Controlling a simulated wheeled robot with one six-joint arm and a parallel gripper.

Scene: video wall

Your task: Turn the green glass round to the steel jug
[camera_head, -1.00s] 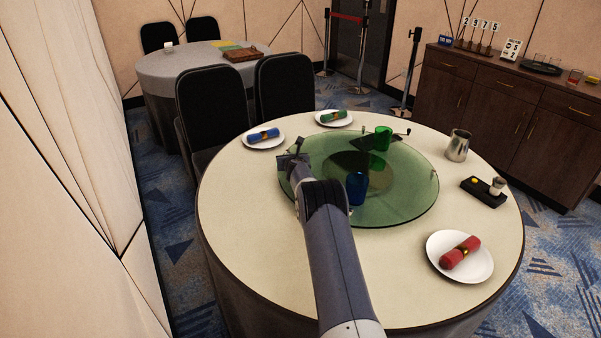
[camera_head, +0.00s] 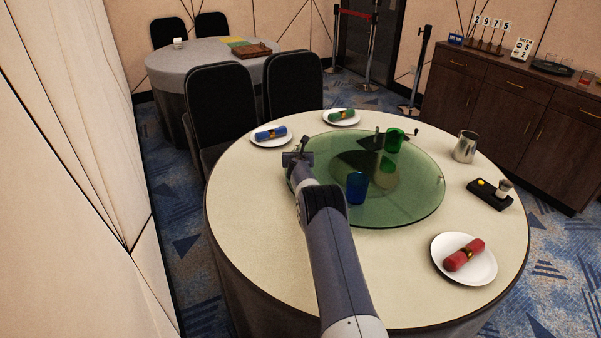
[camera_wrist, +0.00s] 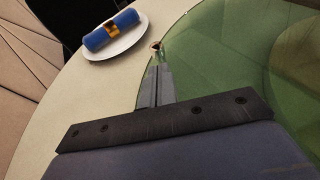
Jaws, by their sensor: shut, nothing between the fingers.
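The green glass (camera_head: 394,141) stands upright on the far right part of the round green glass turntable (camera_head: 415,195). The steel jug (camera_head: 465,147) stands on the table to its right, off the turntable, with a gap between them. A blue glass (camera_head: 356,187) stands on the turntable's near side. My gripper (camera_head: 299,152) is at the turntable's left edge, shut and empty. In the wrist view its closed fingers (camera_wrist: 160,84) point at a small knob (camera_wrist: 155,46) on the rim; I cannot tell whether they touch it.
Plates with a blue roll (camera_head: 271,133), a green roll (camera_head: 341,115) and a red roll (camera_head: 464,254) lie around the turntable. A black tray (camera_head: 488,197) with small items is at the right. A dark flat shape (camera_head: 372,141) shows beside the green glass. Chairs stand behind the table.

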